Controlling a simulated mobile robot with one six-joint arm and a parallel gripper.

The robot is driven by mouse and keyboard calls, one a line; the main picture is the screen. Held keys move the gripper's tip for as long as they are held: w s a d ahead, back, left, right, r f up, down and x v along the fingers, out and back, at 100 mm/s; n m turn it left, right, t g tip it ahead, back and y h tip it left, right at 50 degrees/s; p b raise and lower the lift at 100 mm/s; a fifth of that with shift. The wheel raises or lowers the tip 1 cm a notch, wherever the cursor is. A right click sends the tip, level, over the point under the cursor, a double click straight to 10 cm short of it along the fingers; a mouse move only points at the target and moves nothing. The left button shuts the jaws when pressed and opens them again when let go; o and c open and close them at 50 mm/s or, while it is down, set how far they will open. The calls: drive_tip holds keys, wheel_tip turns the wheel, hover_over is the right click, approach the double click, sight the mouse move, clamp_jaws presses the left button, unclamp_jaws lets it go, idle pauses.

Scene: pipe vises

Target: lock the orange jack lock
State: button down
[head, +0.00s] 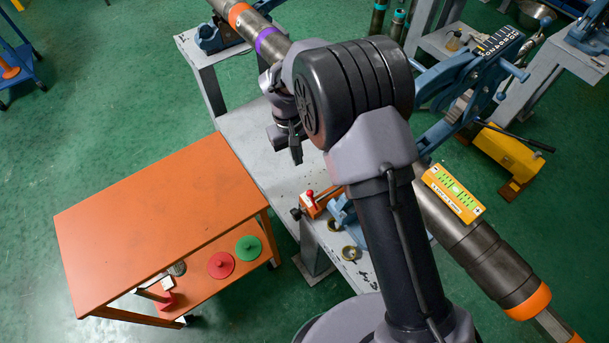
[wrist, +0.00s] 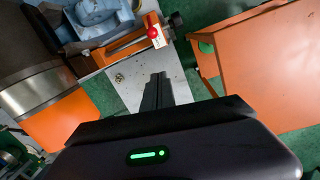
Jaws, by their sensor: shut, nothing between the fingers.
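The orange jack lock (head: 318,203) is on the grey bench beside the blue vise base (head: 343,212). It has a red ball knob and a dark end knob, and my arm stands just right of it. In the wrist view the orange jack lock (wrist: 124,47) lies at the upper middle, with its red knob (wrist: 153,32) on a white block. My gripper (head: 296,157) is shut and empty, pointing down above the bench, apart from the lock. In the wrist view my gripper (wrist: 157,78) shows its fingers together, below the lock. Whether any part touches the vise is unclear.
A large pipe (head: 480,257) runs through the vise, with a yellow level (head: 453,193) on it. An orange table (head: 160,215) stands at the left, with red (head: 221,265) and green (head: 248,248) discs below it.

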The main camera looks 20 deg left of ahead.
sight(313, 200)
drive_tip(key=s+d+f+b, duration=0.1)
drive_tip(key=f, duration=0.1)
drive_tip(key=s+d+f+b, duration=0.1)
drive_tip(key=f, duration=0.2)
drive_tip(key=d+f+b, duration=0.1)
drive_tip(key=f+b, duration=0.1)
drive_tip(key=f, duration=0.1)
drive_tip(key=shift+s+f, duration=0.1)
drive_tip(key=shift+s, duration=0.3)
drive_tip(key=shift+s+d, duration=0.1)
drive_tip(key=shift+d, duration=0.05)
drive_tip(key=shift+b, duration=0.3)
